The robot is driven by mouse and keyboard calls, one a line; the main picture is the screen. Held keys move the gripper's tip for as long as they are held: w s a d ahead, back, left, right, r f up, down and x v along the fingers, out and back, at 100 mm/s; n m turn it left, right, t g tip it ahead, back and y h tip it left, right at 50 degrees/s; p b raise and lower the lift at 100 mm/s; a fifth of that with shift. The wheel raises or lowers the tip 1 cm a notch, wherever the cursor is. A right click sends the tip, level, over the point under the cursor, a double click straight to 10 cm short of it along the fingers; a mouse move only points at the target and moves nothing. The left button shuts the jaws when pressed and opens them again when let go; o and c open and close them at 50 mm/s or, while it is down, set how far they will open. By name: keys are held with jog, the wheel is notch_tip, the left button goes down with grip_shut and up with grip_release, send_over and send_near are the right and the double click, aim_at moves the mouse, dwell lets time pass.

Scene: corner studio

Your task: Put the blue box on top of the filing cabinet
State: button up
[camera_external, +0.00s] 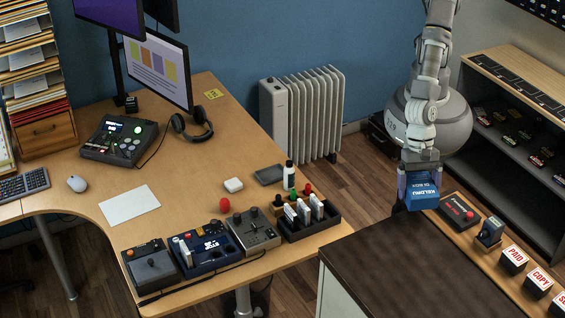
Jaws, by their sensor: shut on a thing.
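The blue box (423,194) has white lettering on its side and hangs in my gripper (419,178) in the external view. My gripper points down and is shut on the box, with a finger at its left side. The filing cabinet is not clearly labelled; the dark brown top (410,270) with a pale side at the lower right may be it. The box is near the far edge of this top. I cannot tell its height above it.
A wooden ledge (472,241) right of the dark top holds a black-and-red box (459,211) and several stamp blocks (513,260). A wooden desk (180,215) with devices stands left. A shelf unit (520,75) stands at right. The dark top is bare.

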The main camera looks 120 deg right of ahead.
send_over(408, 255)
jog(key=d, duration=0.1)
jog(key=shift+s+d+f, duration=0.15)
jog(key=shift+s+f, duration=0.1)
jog(key=shift+f, duration=2.3)
jog(key=shift+f, duration=0.1)
jog(key=o, duration=1)
